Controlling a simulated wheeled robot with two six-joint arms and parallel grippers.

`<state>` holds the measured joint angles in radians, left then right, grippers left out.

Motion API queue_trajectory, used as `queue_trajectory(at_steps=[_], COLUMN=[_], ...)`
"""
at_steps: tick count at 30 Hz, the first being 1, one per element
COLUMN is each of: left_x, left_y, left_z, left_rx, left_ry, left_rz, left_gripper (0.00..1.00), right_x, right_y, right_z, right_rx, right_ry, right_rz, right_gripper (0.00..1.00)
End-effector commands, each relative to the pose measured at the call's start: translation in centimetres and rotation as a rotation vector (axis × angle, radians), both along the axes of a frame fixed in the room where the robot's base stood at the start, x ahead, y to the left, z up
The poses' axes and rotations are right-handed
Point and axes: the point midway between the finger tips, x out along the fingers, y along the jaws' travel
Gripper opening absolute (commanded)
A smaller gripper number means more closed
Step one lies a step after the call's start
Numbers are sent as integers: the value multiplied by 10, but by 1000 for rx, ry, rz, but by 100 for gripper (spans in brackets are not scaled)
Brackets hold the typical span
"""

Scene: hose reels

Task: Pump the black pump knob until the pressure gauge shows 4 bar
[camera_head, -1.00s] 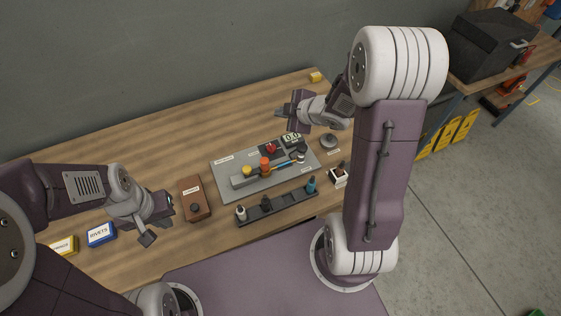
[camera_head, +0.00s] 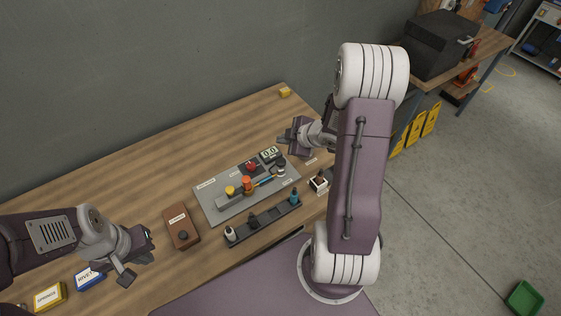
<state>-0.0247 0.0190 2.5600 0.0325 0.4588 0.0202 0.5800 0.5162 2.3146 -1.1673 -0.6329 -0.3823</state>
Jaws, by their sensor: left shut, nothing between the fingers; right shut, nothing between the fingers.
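A brown box (camera_head: 176,221) with a small label and a black knob (camera_head: 183,236) on top lies on the workbench, left of a grey board. The label is too small to read, so I cannot be sure this is the pump. The gauge display (camera_head: 269,154) at the board's back right reads 0.0. My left gripper (camera_head: 136,267) is shut and empty, in front and to the left of the brown box, apart from it. My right gripper (camera_head: 286,137) is shut and empty, just behind and to the right of the gauge.
The grey board (camera_head: 215,190) carries a yellow knob (camera_head: 230,190), an orange part (camera_head: 246,184) and a red button (camera_head: 251,167). A dark rack (camera_head: 254,221) with bottles stands in front. Rivets box (camera_head: 90,279) is near my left gripper. The bench's back is mostly clear.

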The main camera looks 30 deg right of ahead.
Motion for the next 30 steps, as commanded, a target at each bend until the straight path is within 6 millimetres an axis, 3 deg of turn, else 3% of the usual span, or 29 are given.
queue_trajectory(at_steps=[15,19,30], left_x=[0,0,0], left_y=[0,0,0], left_z=[-74,-81,-79], left_rx=[0,0,0], left_ry=[0,0,0], left_rz=[0,0,0], left_gripper=[0,0,0], right_x=[0,0,0], right_y=[0,0,0], right_z=[-75,-83,-81], right_rx=[0,0,0], right_ry=[0,0,0], right_rz=[0,0,0], right_gripper=[0,0,0])
